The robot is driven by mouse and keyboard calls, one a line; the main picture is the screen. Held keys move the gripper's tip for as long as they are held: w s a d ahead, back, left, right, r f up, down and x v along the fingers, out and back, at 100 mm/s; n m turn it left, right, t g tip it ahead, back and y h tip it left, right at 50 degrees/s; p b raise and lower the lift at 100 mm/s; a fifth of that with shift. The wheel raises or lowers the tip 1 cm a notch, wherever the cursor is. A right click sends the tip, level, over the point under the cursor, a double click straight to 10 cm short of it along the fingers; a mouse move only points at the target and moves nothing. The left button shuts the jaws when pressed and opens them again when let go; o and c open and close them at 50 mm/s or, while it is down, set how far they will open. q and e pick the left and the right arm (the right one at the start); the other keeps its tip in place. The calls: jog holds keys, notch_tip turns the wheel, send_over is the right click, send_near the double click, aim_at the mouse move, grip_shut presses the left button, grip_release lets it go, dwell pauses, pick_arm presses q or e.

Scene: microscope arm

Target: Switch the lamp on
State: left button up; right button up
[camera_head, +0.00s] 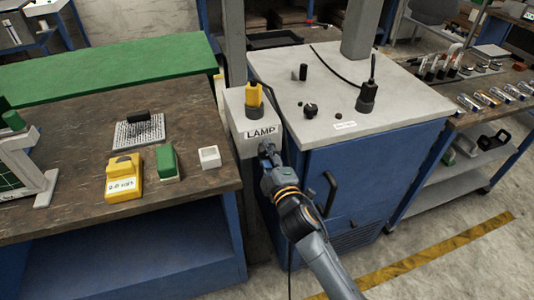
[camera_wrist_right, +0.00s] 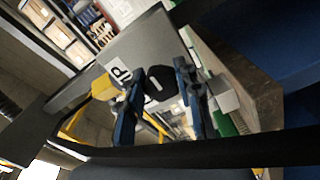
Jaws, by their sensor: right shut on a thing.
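The grey lamp box (camera_head: 243,118) stands between the wooden bench and the blue cabinet, with a "LAMP" label (camera_head: 262,133) on its front. A yellow plug-like connector (camera_head: 254,94) sits on its top. My right gripper (camera_head: 267,154) is at the front of the box, just below the label. In the right wrist view, the fingers of my right gripper (camera_wrist_right: 162,98) are on both sides of a round black knob (camera_wrist_right: 160,82) with a pale mark, shut on it. In the head view the gripper hides the knob. My left gripper is not in view.
The blue cabinet (camera_head: 345,180) with a black handle stands close right of my right arm. The wooden bench (camera_head: 75,206) at left holds a yellow meter (camera_head: 123,178), a green block (camera_head: 167,162) and a white cube (camera_head: 209,157). A shelf of tools stands at far right.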

jog(key=o, duration=1.2)
jog(key=shift+c, duration=0.2)
jog(key=shift+s, duration=0.15)
jog(key=v, duration=1.1)
jog(key=shift+s+d, duration=0.2)
jog(key=shift+s, duration=0.15)
jog(key=shift+f, duration=0.1)
